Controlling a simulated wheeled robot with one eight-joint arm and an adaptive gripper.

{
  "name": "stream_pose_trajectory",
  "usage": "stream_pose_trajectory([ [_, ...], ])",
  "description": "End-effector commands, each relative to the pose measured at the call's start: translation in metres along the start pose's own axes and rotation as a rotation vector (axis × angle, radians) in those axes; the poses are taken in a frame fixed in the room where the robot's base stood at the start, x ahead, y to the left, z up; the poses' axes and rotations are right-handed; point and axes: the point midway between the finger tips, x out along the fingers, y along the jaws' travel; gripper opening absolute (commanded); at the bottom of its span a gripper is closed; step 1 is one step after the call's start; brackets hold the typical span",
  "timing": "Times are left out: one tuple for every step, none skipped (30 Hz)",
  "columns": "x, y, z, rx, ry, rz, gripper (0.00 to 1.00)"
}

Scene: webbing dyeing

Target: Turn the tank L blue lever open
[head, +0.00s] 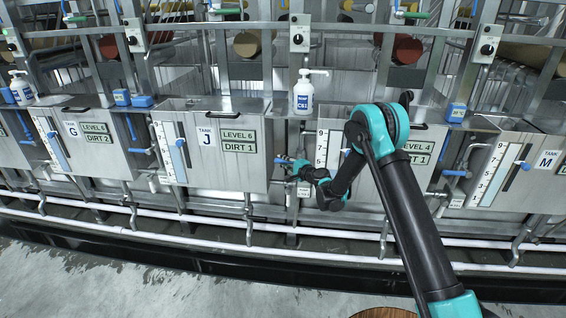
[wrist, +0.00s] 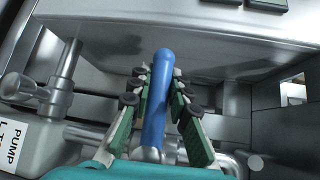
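The blue lever (wrist: 155,105) stands between the two fingers of my gripper (wrist: 162,82) in the wrist view. Both fingertips lie close against its sides, and its rounded end sticks out past them. The gripper appears shut on it. In the head view my gripper (head: 290,163) reaches left, low between the tank J front and the tank behind my arm. That tank's panel (head: 418,152) reads LEVEL 4, and its letter is hidden by my arm. A label reading PUMP L (wrist: 14,146) shows at the left of the wrist view.
Tank J (head: 220,165) is left of my gripper and tank M (head: 520,175) is at the far right. A white pump bottle (head: 303,95) stands on the ledge above. Metal pipes (wrist: 60,85) run close beside the lever. White rails (head: 200,235) run below the tanks.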

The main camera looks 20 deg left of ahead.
Motion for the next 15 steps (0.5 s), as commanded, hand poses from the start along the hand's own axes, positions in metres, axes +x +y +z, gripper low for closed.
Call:
stream_pose_trajectory([
  [-0.0001, 0.0, 0.0001, 0.0, 0.0, 0.0, 0.01],
  [-0.0001, 0.0, 0.0001, 0.0, 0.0, 0.0, 0.0],
  [-0.0001, 0.0, 0.0, 0.0, 0.0, 0.0, 0.0],
  [-0.0001, 0.0, 0.0, 0.0, 0.0, 0.0, 0.0],
  [-0.0001, 0.0, 0.0, 0.0, 0.0, 0.0, 0.0],
  [-0.0001, 0.0, 0.0, 0.0, 0.0, 0.0, 0.0],
  [-0.0001, 0.0, 0.0, 0.0, 0.0, 0.0, 0.0],
  [-0.0001, 0.0, 0.0, 0.0, 0.0, 0.0, 0.0],
  [-0.0001, 0.0, 0.0, 0.0, 0.0, 0.0, 0.0],
  [-0.0002, 0.0, 0.0, 0.0, 0.0, 0.0, 0.0],
  [-0.0002, 0.0, 0.0, 0.0, 0.0, 0.0, 0.0],
  [-0.0002, 0.0001, 0.0, -0.001, 0.0, 0.001, 0.0],
  [-0.0002, 0.0001, 0.0, -0.002, 0.0, 0.002, 0.0],
  [-0.0002, 0.0003, 0.0, -0.003, 0.001, 0.003, 0.0],
  [-0.0002, 0.0005, 0.0, -0.006, 0.002, 0.007, 0.0],
])
